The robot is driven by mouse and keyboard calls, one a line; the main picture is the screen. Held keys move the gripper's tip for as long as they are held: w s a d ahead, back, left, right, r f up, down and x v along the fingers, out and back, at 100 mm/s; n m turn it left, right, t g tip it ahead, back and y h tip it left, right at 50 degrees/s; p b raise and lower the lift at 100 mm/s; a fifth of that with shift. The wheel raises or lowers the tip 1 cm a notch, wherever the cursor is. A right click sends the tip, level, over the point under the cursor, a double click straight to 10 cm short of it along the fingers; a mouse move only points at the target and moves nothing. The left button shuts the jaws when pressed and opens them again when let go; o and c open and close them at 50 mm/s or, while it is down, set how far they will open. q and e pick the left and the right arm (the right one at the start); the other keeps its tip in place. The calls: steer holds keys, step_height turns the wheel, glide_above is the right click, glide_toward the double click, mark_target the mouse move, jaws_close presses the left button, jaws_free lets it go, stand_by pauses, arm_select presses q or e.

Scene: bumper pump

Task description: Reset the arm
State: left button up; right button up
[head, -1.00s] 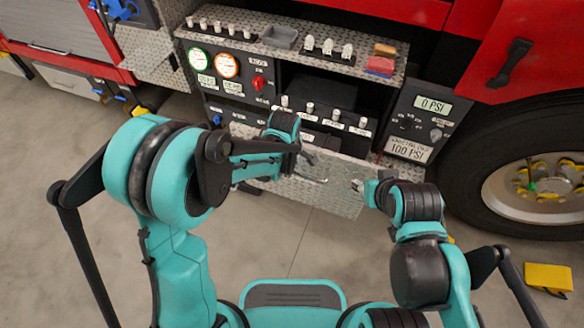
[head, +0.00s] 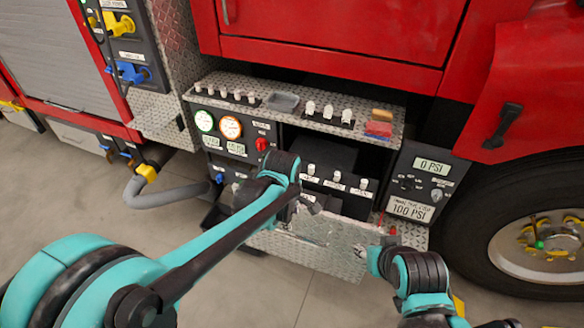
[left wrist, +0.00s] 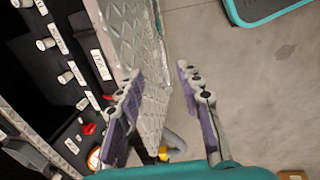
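My left arm (head: 215,240) reaches in from the lower left to the pump panel. Its gripper (head: 312,203) is in front of the panel's lower part. In the left wrist view the left gripper's two fingers (left wrist: 162,105) are spread wide with nothing clasped. The diamond-plate panel edge (left wrist: 152,112) shows between and beyond them; I cannot tell whether they touch it. My right arm (head: 420,275) is at the lower right. Its wrist end is close to the right part of the diamond-plate front (head: 340,255), and its fingers are too small and hidden to read.
The red truck's pump panel has white knobs (head: 336,177), gauges (head: 230,127) and a 0 PSI display (head: 433,166). A grey hose (head: 160,197) curves at the left. A wheel (head: 545,245) is at the right. Concrete floor (head: 60,200) is open at the left.

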arm_select(q)
steer(key=shift+a, duration=0.1)
steer(key=s+a+r+m+t, duration=0.2)
steer(key=s+a+r+m, duration=0.1)
steer(key=s+a+m, duration=0.4)
steer(key=s+a+r+m+t, duration=0.3)
steer(key=s+a+m, duration=0.4)
steer(key=a, duration=0.2)
steer(key=shift+r+y, duration=0.3)
steer(key=shift+y, duration=0.1)
